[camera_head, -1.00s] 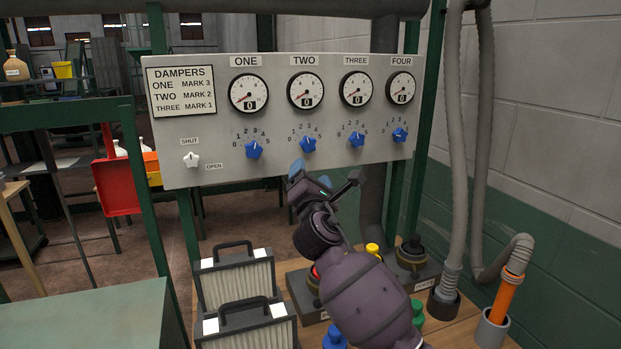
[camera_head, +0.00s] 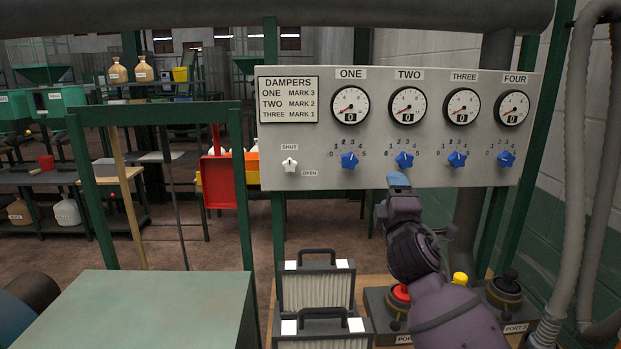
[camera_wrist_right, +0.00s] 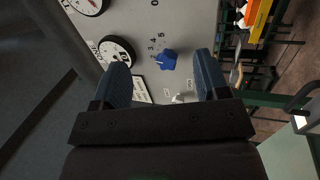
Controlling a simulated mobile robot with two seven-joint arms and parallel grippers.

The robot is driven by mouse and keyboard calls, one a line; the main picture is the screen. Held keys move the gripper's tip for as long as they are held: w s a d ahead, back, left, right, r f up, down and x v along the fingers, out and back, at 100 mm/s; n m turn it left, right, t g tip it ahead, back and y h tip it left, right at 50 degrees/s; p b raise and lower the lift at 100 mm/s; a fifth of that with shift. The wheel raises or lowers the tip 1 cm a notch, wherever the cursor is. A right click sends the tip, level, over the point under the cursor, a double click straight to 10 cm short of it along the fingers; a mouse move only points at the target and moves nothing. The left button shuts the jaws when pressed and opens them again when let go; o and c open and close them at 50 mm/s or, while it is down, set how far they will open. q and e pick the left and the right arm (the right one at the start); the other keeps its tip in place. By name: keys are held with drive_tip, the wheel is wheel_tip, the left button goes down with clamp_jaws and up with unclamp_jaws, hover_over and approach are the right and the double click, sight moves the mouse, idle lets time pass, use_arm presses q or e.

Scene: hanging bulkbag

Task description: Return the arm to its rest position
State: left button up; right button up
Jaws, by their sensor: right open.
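My right gripper (camera_wrist_right: 160,85) is open and empty, its two blue fingertips apart in the right wrist view. In the head view the right arm rises from the lower right, and the gripper (camera_head: 397,182) is in front of the lower edge of the dampers panel (camera_head: 330,180), below the TWO knob (camera_head: 404,160). The ONE knob (camera_head: 349,160) shows clear of the arm; a blue knob (camera_wrist_right: 167,60) also shows beyond the fingers in the wrist view. The white SHUT/OPEN knob (camera_head: 289,165) is at the panel's lower left. My left gripper is not in view.
Filter boxes (camera_head: 318,287) with handles stand below the panel. Beside my arm are a red button (camera_head: 401,293), a yellow one (camera_head: 460,279) and a black knob (camera_head: 506,287). Grey hoses (camera_head: 570,200) hang at right. A green-grey cabinet top (camera_head: 150,305) is at lower left.

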drive_tip(key=s+d+f+m+g, duration=0.2)
drive_tip(key=s+f+m, duration=0.3)
drive_tip(key=s+f, duration=0.3)
drive_tip(key=s+d+f+m+g, duration=0.2)
drive_tip(key=s+f+m, duration=0.3)
drive_tip(key=s+f, duration=0.4)
drive_tip(key=s+d+f+m+g+y, duration=0.1)
drive_tip(key=s+d+f+m+g, duration=0.2)
drive_tip(key=s+f, duration=0.6)
drive_tip(key=shift+s+d+f+m, duration=0.15)
drive_tip(key=shift+f+m, duration=0.3)
drive_tip(key=shift+f, duration=1.1)
drive_tip(key=shift+w+d+f+m, duration=0.15)
drive_tip(key=shift+f+m, duration=0.25)
drive_tip(key=shift+f, duration=1.1)
drive_tip(key=shift+s+d+f+m, duration=0.15)
drive_tip(key=shift+f+m, duration=0.3)
drive_tip(key=shift+f, duration=1.1)
drive_tip(key=s+d+f+g, duration=0.2)
drive_tip(key=s+f, duration=0.5)
drive_tip(key=s, duration=0.3)
drive_tip(key=shift+s+d+m+h, duration=0.2)
drive_tip(key=shift+s+m+h, duration=0.2)
